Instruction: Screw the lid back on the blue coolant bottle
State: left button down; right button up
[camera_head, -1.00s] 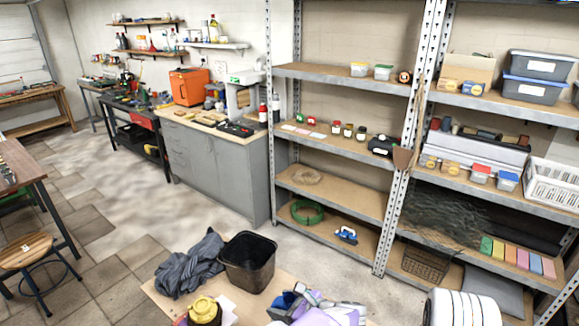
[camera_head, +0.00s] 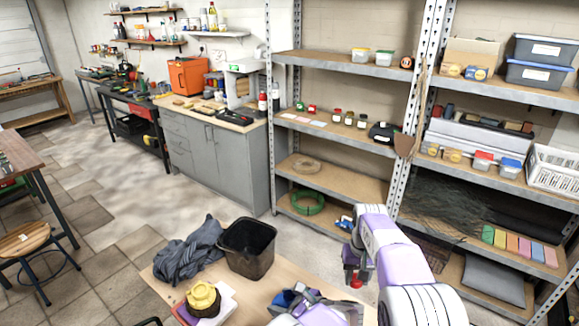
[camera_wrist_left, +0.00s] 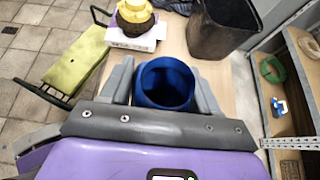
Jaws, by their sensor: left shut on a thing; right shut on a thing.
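The blue coolant bottle (camera_head: 284,299) is low in the head view, on or just above the light wooden table (camera_head: 165,281). My left gripper (camera_head: 293,299) is shut around it; I cannot tell whether its base touches the table. In the left wrist view the bottle (camera_wrist_left: 166,82) sits between the two grey fingers (camera_wrist_left: 163,88), showing a round blue rim and a dark blue inside, with no lid on it. My right gripper (camera_head: 355,275) points down, to the right of the bottle and apart from it. It is shut on a small red thing (camera_head: 355,283), likely the lid.
A black bin (camera_head: 247,248) and a grey cloth (camera_head: 190,252) are at the table's back. A yellow object on a dark round base (camera_head: 203,297) stands at the left. Metal shelves (camera_head: 330,141) rise behind the table. The table's middle looks clear.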

pick_arm(q)
jog(key=shift+f, duration=0.1)
pick_arm(e)
jog(key=shift+a+r+n, duration=0.3)
jog(key=shift+a+r, duration=0.15)
jog(key=shift+r, duration=0.4)
jog(key=shift+w, duration=0.1)
pick_arm(q)
jog(key=s+a+f+m+t+h, duration=0.2)
jog(key=s+f+m+t+h, duration=0.2)
jog(key=m+h, duration=0.2)
jog(key=shift+s+a+f+m+t+h, duration=0.25)
jog(key=shift+f+m+t+h, duration=0.15)
jog(key=shift+m, duration=0.6)
jog(key=shift+f, duration=0.1)
jog(key=shift+d, duration=0.1)
pick_arm(e)
jog(key=s+a+n, duration=0.1)
jog(key=s+a, duration=0.2)
jog(key=a, duration=0.4)
jog(key=s+a+n, duration=0.1)
jog(key=s+a, duration=0.2)
jog(key=a, duration=0.4)
jog(key=s+a+r+n, duration=0.1)
jog(key=s+a+n, duration=0.1)
jog(key=s+a, duration=0.2)
jog(key=a, duration=0.3)
